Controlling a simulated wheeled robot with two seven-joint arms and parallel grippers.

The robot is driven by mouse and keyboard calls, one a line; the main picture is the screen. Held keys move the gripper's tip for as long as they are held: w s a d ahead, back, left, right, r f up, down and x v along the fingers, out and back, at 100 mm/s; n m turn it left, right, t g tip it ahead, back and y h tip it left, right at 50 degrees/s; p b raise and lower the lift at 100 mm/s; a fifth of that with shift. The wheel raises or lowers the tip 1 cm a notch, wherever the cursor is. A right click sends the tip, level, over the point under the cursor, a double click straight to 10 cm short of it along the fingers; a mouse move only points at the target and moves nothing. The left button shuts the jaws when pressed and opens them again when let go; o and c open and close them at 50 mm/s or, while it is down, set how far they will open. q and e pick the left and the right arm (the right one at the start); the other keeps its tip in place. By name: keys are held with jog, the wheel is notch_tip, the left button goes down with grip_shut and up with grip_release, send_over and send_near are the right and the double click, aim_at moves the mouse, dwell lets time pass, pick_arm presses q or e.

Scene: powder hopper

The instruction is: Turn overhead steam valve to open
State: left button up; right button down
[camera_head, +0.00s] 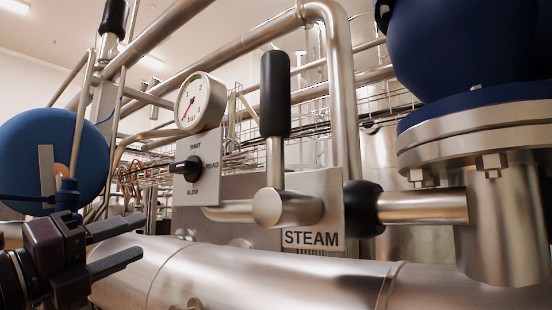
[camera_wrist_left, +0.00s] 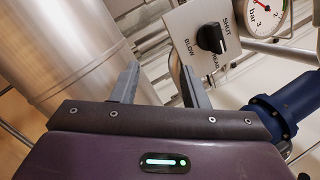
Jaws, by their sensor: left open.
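The steam valve lever has a black grip (camera_head: 275,95) standing upright on a silver stem, in the middle of the head view. The stem meets a round steel hub (camera_head: 270,207) above a STEAM label (camera_head: 312,239). My left gripper (camera_head: 141,235) is at the lower left of the head view, open and empty, well left of the lever and apart from it. In the left wrist view its two fingers (camera_wrist_left: 160,68) are spread with nothing between them. I cannot make out the steam lever in the wrist view. My right gripper is not in view.
A pressure gauge (camera_head: 200,102) sits above a black selector knob (camera_head: 188,168) on a plate marked SHUT, READ and BLOW. A large steel pipe (camera_head: 230,272) crosses the front. A blue flanged vessel (camera_head: 465,50) stands at right, a blue round body (camera_head: 50,150) at left.

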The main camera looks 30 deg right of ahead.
pick_arm(q)
jog(key=s+d+r+m+g, duration=0.2)
jog(key=s+r+m+g, duration=0.3)
jog(key=s+r+m, duration=0.65)
jog(key=m+g+y+p, duration=0.1)
jog(key=m+g, duration=0.1)
jog(key=m, duration=0.2)
send_near(263, 90)
jog(key=d, duration=0.4)
jog(key=d+p, duration=0.1)
jog(key=d, duration=0.1)
jog(key=w+d+p, duration=0.1)
jog(key=d+p, duration=0.2)
jog(key=d, duration=0.2)
jog(key=shift+w+d+r, duration=0.1)
jog(key=shift+w+r, duration=0.05)
jog(key=shift+w, duration=0.15)
jog(key=shift+w, duration=0.1)
grip_shut()
